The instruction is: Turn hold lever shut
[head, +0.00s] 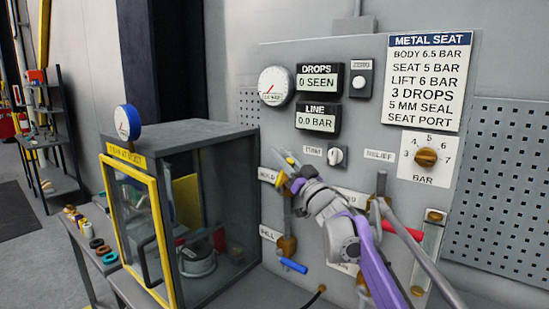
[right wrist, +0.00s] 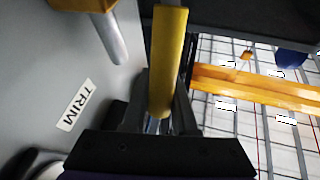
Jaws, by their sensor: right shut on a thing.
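The hold lever's yellow handle (right wrist: 168,60) runs down the middle of the right wrist view, between the two fingers of my right gripper (right wrist: 160,118). The gripper is shut on it. In the head view my right gripper (head: 291,174) is at the panel beside the HOLD label (head: 267,175). There the gripper and wrist cover most of the lever and its valve, so the lever's exact angle is hard to tell. My left gripper is not in view.
Below is a blue-handled lever (head: 293,265) by the FILL label. A red lever (head: 401,229) is to the right, partly behind my arm. The TRIM label (right wrist: 74,105) shows near the wrist. A glass-fronted cabinet with a yellow frame (head: 112,220) stands left. The line display (head: 318,121) reads 0.0 bar.

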